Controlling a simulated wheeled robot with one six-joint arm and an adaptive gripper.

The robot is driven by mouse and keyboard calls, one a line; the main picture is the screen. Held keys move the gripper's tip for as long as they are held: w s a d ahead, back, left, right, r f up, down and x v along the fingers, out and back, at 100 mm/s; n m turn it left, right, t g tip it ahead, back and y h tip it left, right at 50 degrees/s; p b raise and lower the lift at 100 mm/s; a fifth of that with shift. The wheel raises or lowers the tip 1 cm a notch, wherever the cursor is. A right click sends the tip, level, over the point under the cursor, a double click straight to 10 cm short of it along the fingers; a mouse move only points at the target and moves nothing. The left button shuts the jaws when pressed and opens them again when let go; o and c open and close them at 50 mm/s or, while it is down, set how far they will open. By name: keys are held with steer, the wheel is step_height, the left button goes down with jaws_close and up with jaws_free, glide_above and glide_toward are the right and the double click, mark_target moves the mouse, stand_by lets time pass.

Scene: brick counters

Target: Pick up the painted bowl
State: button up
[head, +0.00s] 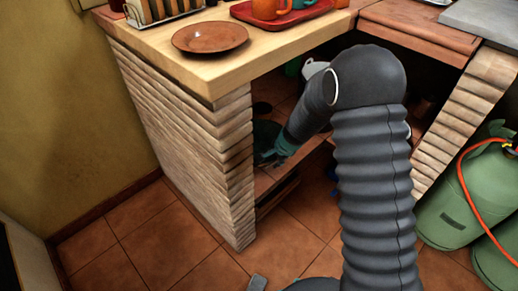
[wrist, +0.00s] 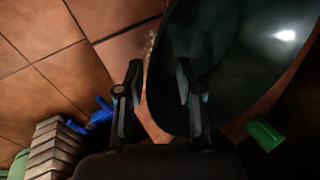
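A large dark green, glossy round dish (wrist: 235,60), seemingly the painted bowl, fills the upper right of the wrist view. Its painted pattern cannot be made out in the shade. In the head view a dark rounded shape (head: 266,132), likely the same dish, shows on the low shelf under the counter, partly hidden by the brick pier and my arm. My gripper (wrist: 158,85) is open, with the dish's near edge between its fingers. The right finger overlaps the dish and the left finger is outside its rim. Contact cannot be told. In the head view my gripper (head: 268,157) reaches in beside the pier.
A brick pier (head: 190,150) stands close left of my gripper, under the wooden counter (head: 215,78). A brown plate (head: 210,38) and a red tray (head: 285,14) are on top. Green gas cylinders (head: 455,205) stand right. A green object (wrist: 265,135) lies near the dish.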

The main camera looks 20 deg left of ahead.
steer(key=shift+x, duration=1.45)
steer(key=shift+s, duration=0.1)
steer(key=shift+c, duration=0.3)
jaws_close()
